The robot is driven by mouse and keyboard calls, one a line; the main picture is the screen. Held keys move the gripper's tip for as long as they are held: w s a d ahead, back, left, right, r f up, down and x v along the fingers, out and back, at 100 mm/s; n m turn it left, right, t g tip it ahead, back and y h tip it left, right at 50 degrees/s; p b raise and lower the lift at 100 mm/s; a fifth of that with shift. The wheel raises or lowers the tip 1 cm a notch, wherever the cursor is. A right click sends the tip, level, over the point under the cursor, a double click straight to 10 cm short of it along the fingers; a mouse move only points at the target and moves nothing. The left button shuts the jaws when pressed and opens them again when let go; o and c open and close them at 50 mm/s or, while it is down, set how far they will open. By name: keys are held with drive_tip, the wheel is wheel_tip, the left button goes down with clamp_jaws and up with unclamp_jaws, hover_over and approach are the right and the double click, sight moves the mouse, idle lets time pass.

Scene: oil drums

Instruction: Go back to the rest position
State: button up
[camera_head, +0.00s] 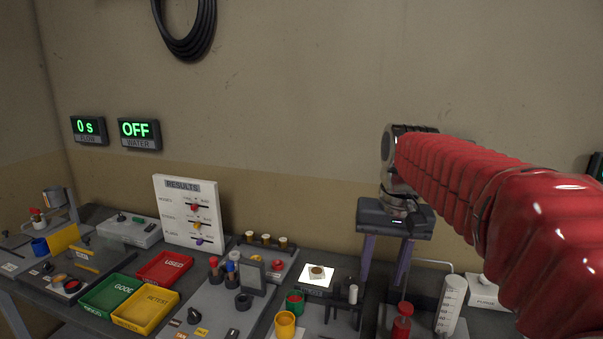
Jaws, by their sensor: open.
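My red-sleeved arm reaches in from the right, and its end hangs over the right part of the workbench. My gripper (383,282) points down with its two fingers apart. It is open, and I see nothing held between the fingers. The fingertips appear above or in front of the bench's back part; their exact height I cannot tell. No marker for a rest position shows.
Near the gripper are a white lit square (317,284) with a small round piece, a red bottle (402,322) and a graduated cylinder (450,305). Red (165,268), green (110,296) and yellow (146,308) trays lie left. A results board (190,213) stands behind.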

drive_tip(key=s+f+n+t, duration=0.1)
drive_tip(key=s+f, duration=0.3)
drive_tip(key=s, duration=0.6)
drive_tip(key=s+f+t, duration=0.3)
drive_tip(key=s+f, duration=0.2)
drive_tip(key=s, duration=0.4)
drive_tip(key=shift+s+n+h, duration=0.3)
drive_tip(key=shift+s+n, duration=0.05)
drive_tip(key=shift+n, duration=0.05)
